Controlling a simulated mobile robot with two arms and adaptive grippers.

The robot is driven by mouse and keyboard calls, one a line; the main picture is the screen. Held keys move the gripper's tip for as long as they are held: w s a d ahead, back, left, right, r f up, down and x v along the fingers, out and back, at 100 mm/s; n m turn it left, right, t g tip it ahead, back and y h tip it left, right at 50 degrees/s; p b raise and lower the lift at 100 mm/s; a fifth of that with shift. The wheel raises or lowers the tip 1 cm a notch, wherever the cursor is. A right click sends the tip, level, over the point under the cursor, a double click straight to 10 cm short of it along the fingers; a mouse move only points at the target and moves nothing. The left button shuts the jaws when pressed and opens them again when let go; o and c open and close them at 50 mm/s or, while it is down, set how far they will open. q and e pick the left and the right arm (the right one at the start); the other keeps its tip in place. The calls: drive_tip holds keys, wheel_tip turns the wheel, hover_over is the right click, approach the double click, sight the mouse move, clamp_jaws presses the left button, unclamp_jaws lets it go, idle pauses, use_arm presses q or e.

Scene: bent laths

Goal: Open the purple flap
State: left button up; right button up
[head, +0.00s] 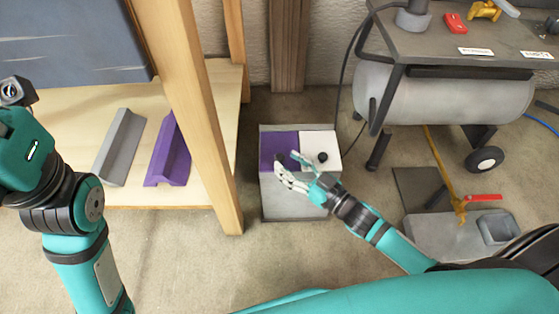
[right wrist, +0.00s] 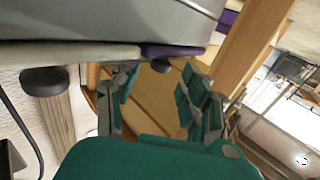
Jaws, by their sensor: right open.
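The purple flap (head: 270,150) covers the left part of the top of a grey box (head: 293,205) on the floor. In the right wrist view, the purple flap shows as a thin edge (right wrist: 188,50) with a dark round knob (right wrist: 159,65). My right gripper (head: 286,163) is open at the flap's front right part, its fingers partly hiding the flap and its knob. In the right wrist view, the knob appears between the open fingers (right wrist: 158,88); I cannot tell whether they touch it. My left arm shows at the left, but not its gripper fingers.
A white flap (head: 325,142) with a black knob (head: 322,157) lies right beside the purple one. A wooden post (head: 205,120) and shelf with grey (head: 122,148) and purple (head: 170,152) laths stand left. A compressor tank (head: 440,95) stands right.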

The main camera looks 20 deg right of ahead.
sight(283, 160)
drive_tip(key=shift+b+x, duration=0.55)
drive_tip(key=shift+x, duration=1.45)
clamp_jaws()
drive_tip(key=shift+a+f, duration=0.1)
